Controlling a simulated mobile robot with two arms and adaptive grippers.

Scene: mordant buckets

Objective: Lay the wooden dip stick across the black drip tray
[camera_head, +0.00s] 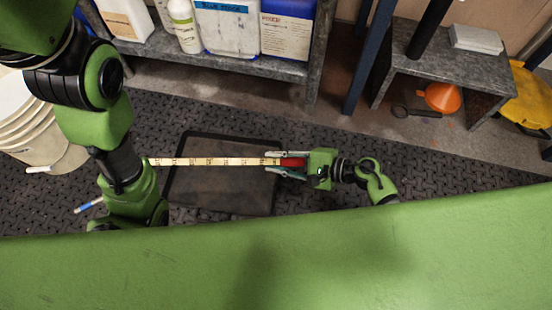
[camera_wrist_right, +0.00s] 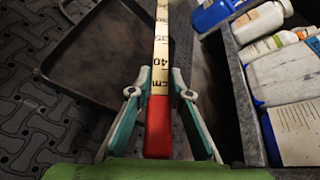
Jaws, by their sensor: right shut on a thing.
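The wooden dip stick (camera_head: 210,161) is a pale ruled strip with dark marks and a red end. In the head view it runs level from left to right above the black drip tray (camera_head: 225,200); I cannot tell whether it touches the rim. My right gripper (camera_head: 281,162) is shut on the stick near its red end, which also shows between the fingers in the right wrist view (camera_wrist_right: 158,127). The tray (camera_wrist_right: 110,60) lies flat on the floor and looks empty. The stick's far left end is at my left arm, which may hide part of it. The left gripper's fingers are not visible.
White buckets (camera_head: 40,135) stand at the left. A grey shelf (camera_head: 270,68) at the back holds bottles and containers. A small grey stand (camera_head: 450,72) with an orange funnel (camera_head: 440,97) below it is at the right. A blue-and-white pen-like item (camera_head: 88,205) lies on the dark mat.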

